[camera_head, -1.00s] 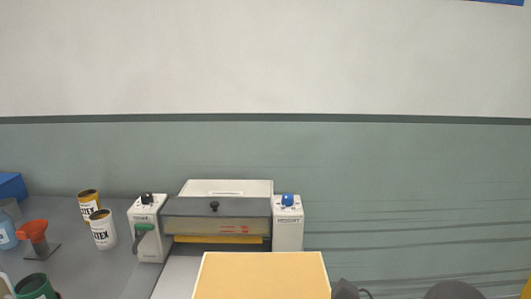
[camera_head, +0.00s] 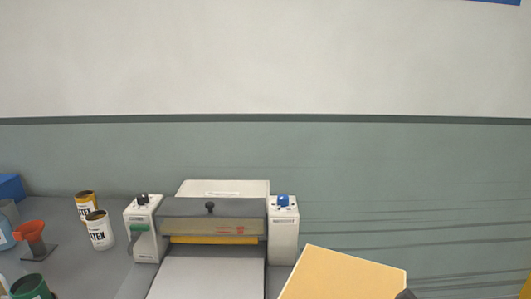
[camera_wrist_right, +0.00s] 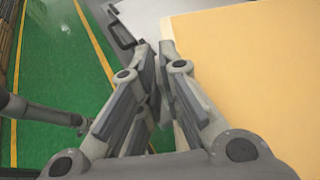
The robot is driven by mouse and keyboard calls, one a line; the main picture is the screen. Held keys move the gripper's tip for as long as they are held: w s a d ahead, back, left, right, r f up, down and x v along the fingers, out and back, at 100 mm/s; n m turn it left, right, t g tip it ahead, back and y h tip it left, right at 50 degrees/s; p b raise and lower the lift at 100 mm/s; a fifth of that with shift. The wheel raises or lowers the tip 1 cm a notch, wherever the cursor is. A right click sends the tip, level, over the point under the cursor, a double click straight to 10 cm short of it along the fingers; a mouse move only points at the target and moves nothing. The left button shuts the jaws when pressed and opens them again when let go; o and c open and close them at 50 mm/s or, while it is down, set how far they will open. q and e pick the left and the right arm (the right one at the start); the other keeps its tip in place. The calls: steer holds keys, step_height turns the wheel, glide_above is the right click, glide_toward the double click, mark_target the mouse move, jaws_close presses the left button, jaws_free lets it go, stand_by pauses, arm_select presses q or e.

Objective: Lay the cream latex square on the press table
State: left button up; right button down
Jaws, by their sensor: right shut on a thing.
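The cream latex square (camera_head: 345,275) is a pale yellow-orange slab at the bottom of the head view, right of the press and turned at an angle. It fills the right of the right wrist view (camera_wrist_right: 245,70). My right gripper (camera_wrist_right: 158,50) is shut on it at its edge. In the head view only a dark bit of this gripper shows at the square's right corner. The grey press table (camera_head: 207,278) extends toward me from the press (camera_head: 212,218), and its visible part is bare. My left gripper is not in view.
Green floor (camera_wrist_right: 60,60) shows in the wrist view.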

steer(key=d+f, duration=0.1)
steer(key=d, duration=0.1)
steer(key=d+f+m+t, duration=0.1)
steer(key=d, duration=0.1)
steer(key=d+f+m+t+h, duration=0.1)
steer(key=d+f, duration=0.1)
steer(key=shift+w+d, duration=0.15)
steer(key=shift+w, duration=0.25)
steer(key=shift+f, duration=0.1)
